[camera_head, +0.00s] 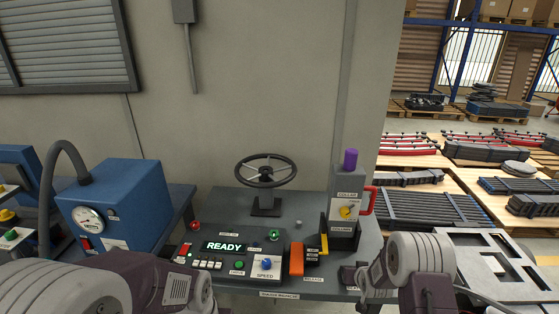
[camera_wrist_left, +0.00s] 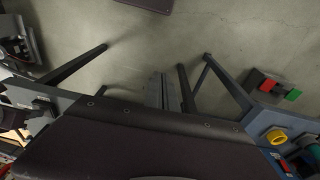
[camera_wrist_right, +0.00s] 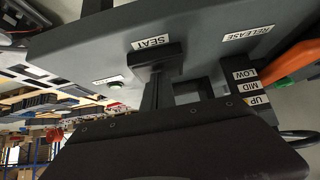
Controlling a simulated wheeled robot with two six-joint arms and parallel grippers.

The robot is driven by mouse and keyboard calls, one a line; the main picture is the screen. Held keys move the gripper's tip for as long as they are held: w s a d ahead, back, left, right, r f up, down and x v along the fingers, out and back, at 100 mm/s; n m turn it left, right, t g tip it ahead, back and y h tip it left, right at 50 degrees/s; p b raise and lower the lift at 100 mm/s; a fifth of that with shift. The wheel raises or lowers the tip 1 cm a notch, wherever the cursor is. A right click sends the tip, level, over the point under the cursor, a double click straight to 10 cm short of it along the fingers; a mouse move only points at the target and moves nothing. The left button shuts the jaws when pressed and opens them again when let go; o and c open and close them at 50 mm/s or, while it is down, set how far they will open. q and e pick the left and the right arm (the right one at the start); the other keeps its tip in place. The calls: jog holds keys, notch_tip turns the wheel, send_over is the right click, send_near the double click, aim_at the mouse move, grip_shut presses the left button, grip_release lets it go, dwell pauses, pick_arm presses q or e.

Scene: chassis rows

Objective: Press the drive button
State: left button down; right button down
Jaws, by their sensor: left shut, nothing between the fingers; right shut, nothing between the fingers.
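The dark control console (camera_head: 215,285) on the grey bench has a lit READY display (camera_head: 224,246). A green button (camera_head: 237,264) sits below the display, left of the blue SPEED knob (camera_head: 265,264); its label is too small to read surely, and I cannot tell if it is the drive button.
A steering wheel (camera_head: 266,170) stands behind the console. Right of the console are an orange RELEASE lever (camera_head: 296,258) and the column unit (camera_head: 346,205) with a purple knob and red handle. A blue gauge box (camera_head: 120,205) stands at left.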

jog(key=shift+s+f, duration=0.1)
pick_arm(q)
jog(key=m+t+h, duration=0.4)
jog(key=m+t, duration=0.3)
jog(key=m, duration=0.7)
send_over(237, 266)
jog(key=shift+f, duration=4.35)
jog(key=shift+f, duration=0.1)
